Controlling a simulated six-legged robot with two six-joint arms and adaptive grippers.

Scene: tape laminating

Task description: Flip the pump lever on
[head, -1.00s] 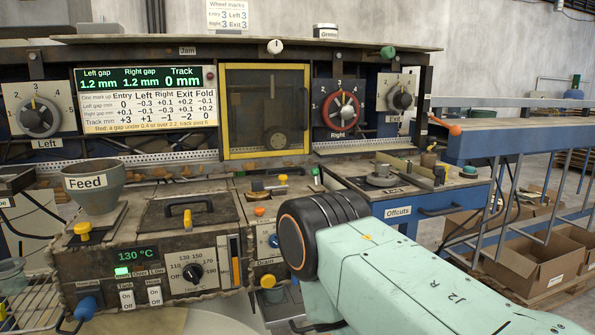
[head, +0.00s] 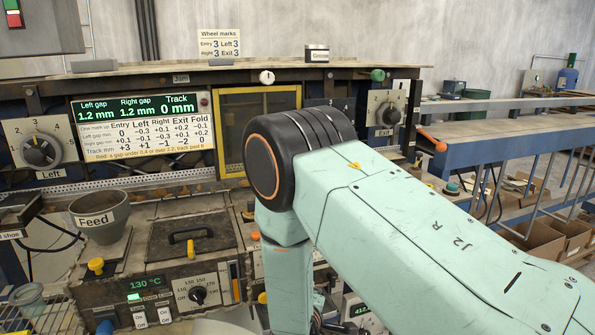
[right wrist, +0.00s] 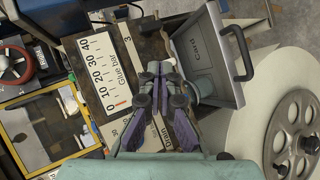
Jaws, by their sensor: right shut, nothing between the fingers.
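My right gripper (right wrist: 160,70) is shut and empty in the right wrist view. Its fingertips are together over the dark strip between the glue bar scale and the card bin. In the head view my right arm hides the machine's centre, and I cannot make out the fingertips. I cannot make out a lever labelled as the pump's. On the front control panel (head: 178,293) are two small On/Off switch plates (head: 140,318), a round dial (head: 197,295) and a blue knob (head: 105,328). My left gripper is not in view.
The glue bar scale (right wrist: 103,75), the grey card bin (right wrist: 198,45) and a large grey reel (right wrist: 294,130) surround the gripper. The feed hopper (head: 100,218) stands at left. The yellow-framed window (head: 258,89) is behind my arm.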

